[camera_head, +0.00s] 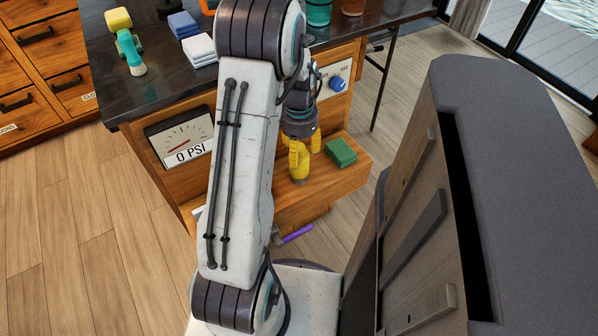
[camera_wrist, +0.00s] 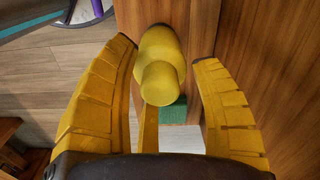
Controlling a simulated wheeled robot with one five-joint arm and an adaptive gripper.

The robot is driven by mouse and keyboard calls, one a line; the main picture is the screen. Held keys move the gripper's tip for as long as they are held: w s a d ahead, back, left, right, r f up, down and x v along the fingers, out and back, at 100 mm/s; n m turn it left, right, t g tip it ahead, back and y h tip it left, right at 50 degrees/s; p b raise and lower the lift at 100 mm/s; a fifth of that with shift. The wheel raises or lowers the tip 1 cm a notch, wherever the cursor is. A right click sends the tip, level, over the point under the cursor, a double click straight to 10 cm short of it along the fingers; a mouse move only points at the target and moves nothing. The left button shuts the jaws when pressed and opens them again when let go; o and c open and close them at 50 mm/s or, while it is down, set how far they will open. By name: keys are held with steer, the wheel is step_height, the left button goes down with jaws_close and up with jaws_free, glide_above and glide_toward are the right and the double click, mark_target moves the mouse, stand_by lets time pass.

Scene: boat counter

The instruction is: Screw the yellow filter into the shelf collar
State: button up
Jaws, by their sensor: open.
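The yellow filter (camera_head: 299,175) stands on the wooden shelf (camera_head: 345,180) below my gripper (camera_head: 304,146). In the wrist view the filter (camera_wrist: 160,50) shows from above as a rounded body with a narrower round knob toward the camera. My gripper's yellow fingers (camera_wrist: 165,52) are open on either side of it, with a visible gap at the right; contact at the left cannot be told. The shelf collar cannot be made out in either view; whether the filter sits in it is hidden.
A green block (camera_head: 341,152) lies on the shelf beside the filter. A purple-handled lever (camera_head: 296,233) sticks out below the shelf. A gauge reading 0 PSI (camera_head: 180,138) and a blue knob (camera_head: 337,83) are on the cabinet front. Sponges and cloths (camera_head: 199,48) lie on the dark counter.

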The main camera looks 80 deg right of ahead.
steer(key=shift+n, duration=0.4)
steer(key=shift+n, duration=0.9)
steer(key=shift+n, duration=0.8)
steer(key=shift+n, duration=0.9)
steer(key=shift+n, duration=0.9)
